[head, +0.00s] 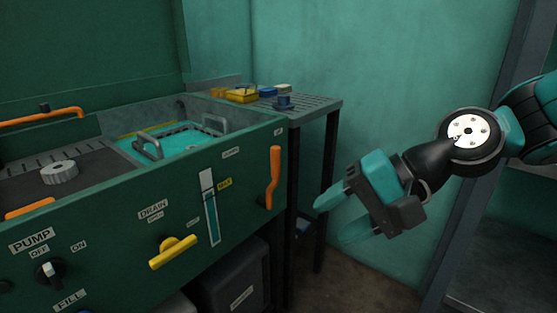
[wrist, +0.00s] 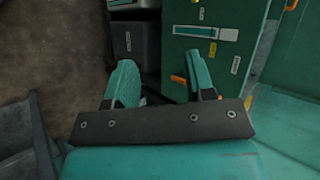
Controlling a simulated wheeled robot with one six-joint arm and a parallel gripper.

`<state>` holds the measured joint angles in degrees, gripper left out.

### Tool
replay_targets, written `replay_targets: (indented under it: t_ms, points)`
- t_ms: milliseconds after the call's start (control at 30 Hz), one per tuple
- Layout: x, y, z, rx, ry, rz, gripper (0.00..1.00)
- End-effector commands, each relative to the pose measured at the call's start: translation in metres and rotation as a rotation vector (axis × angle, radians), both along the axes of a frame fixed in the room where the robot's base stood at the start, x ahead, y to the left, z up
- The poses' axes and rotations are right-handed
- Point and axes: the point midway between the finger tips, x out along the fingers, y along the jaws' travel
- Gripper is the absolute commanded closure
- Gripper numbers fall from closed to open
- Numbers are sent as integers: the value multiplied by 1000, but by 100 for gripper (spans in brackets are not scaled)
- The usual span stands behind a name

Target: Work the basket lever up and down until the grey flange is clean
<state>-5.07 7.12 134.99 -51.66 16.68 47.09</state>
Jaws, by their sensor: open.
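The orange basket lever (head: 272,178) stands on the right end of the green washer's front panel; its grip is at the top. An orange piece, likely this lever, also shows in the wrist view (wrist: 178,80). My gripper (head: 333,220) is open and empty, to the right of the lever and apart from it. Its two teal fingers also show in the wrist view (wrist: 160,62). A basket with grey handles (head: 150,147) sits in the tank's teal liquid. A grey ribbed round part (head: 60,172) lies on the left worktop; I cannot tell whether it is the flange.
The front panel carries a yellow drain handle (head: 173,252), a level gauge (head: 210,207) and a pump knob (head: 50,272). A slatted rack (head: 318,103) at the right holds a blue flanged part (head: 285,102) and yellow items. Open floor lies below my gripper.

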Motion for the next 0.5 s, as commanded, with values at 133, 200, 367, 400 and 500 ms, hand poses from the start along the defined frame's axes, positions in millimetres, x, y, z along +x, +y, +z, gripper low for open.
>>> replay_targets:
  t_ms: [133,200,367,400,500]
  points:
    - [78,2,-17,372,422,-401,51]
    - [108,-6,-20,542,618,-541,51]
    - [154,-30,-26,825,960,-724,51]
    - [160,-35,-27,868,1012,-745,51]
    - [169,-42,-27,931,1090,-775,51]
